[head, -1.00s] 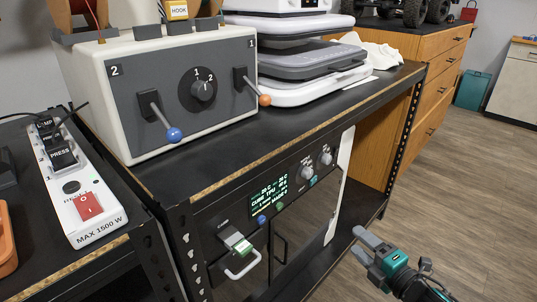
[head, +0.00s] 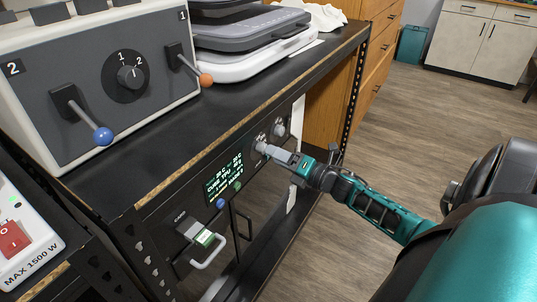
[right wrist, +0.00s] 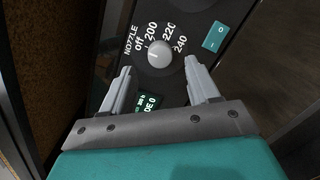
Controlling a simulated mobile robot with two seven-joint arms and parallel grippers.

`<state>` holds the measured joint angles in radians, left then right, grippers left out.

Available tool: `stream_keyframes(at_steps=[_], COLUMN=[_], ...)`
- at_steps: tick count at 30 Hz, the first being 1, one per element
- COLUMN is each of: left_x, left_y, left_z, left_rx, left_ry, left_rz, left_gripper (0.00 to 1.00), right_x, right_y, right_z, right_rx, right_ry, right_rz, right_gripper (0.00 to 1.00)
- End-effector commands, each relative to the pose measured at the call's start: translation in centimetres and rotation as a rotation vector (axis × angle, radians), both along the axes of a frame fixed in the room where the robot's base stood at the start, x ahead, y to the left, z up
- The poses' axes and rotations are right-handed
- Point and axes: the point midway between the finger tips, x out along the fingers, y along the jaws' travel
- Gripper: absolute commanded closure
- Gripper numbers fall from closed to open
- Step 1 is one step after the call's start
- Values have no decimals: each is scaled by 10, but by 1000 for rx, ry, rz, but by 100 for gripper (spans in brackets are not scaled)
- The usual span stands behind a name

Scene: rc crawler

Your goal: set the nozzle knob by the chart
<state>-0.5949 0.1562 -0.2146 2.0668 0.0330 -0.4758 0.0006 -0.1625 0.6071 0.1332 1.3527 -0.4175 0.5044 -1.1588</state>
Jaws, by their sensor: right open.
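The nozzle knob (right wrist: 160,54) is a small round grey knob on a black panel, ringed by the marks off, 200, 220 and 240. Its pointer direction is too small to tell. In the head view the knob (head: 262,146) sits on the front of the machine under the bench. No chart is recognisable. My left gripper is not in view.
A second knob (head: 280,129) is beside the nozzle knob. A lit display (head: 223,178) and a drawer handle (head: 208,252) are to the left. The bench edge (head: 230,128) overhangs the panel.

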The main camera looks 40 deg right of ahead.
Motion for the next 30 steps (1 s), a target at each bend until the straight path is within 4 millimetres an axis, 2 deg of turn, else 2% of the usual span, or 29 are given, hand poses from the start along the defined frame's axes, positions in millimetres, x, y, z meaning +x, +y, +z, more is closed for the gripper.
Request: stream_keyframes(at_steps=[3,8,19,30], left_x=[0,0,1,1], left_y=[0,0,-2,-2], left_z=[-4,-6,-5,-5], left_rx=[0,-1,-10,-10], left_ry=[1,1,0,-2], left_rz=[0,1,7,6], left_gripper=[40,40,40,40], right_x=[18,31,35,35], right_y=[3,6,7,7], right_z=[0,0,0,0], right_rx=[-1,0,0,0], right_ry=[-2,-1,2,1], right_rz=[0,-1,-1,-1], right_gripper=[40,40,40,74])
